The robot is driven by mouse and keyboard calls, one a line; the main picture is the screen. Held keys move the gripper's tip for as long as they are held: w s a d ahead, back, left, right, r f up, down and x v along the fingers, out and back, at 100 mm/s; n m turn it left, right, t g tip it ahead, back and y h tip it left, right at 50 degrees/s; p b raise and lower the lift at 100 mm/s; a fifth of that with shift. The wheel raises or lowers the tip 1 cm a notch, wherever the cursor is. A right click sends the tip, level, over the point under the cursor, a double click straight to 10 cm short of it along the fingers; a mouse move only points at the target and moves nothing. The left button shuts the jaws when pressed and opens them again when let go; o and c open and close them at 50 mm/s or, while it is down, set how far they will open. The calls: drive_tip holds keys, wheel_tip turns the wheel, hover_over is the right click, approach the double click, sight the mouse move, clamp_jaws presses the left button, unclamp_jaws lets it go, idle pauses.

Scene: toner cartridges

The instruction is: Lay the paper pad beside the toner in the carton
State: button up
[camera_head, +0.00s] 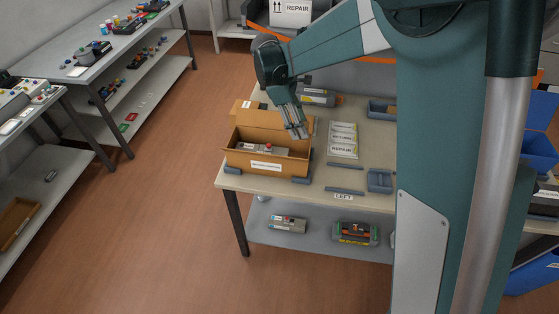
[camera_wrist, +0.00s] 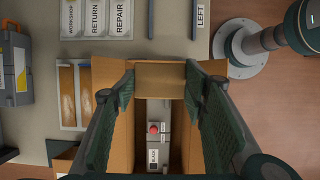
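The open brown carton (camera_head: 240,159) stands on the table's left part; its side wall (camera_wrist: 105,72) shows in the wrist view. The grey toner (camera_head: 262,149) with a red knob lies inside, and its label shows in the wrist view (camera_wrist: 153,157). My gripper (camera_head: 296,131) is above the carton's right end, pointing down. In the wrist view its fingertips (camera_wrist: 160,86) bear on both sides of a tan block, which looks like the paper pad (camera_wrist: 160,75). The front finger hides the pad in the head view. Part of the carton floor is hidden by the fingers.
A divided tray (camera_wrist: 60,122) with brown pieces stands behind the carton. Low blocks (camera_head: 301,181) edge the carton.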

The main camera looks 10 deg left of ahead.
wheel_tip(320, 180, down, 13)
drive_tip(key=shift+f+b, duration=0.15)
drive_tip(key=shift+b, duration=0.35)
drive_tip(key=shift+f, duration=2.2)
drive_tip(key=shift+f+b, duration=0.2)
drive_tip(key=shift+b, duration=0.1)
drive_tip(key=o, duration=0.3)
drive_tip(key=shift+o, duration=0.3)
drive_tip(key=shift+r, duration=0.2)
drive_tip(key=p+v, duration=0.1)
drive_tip(key=v, duration=1.1)
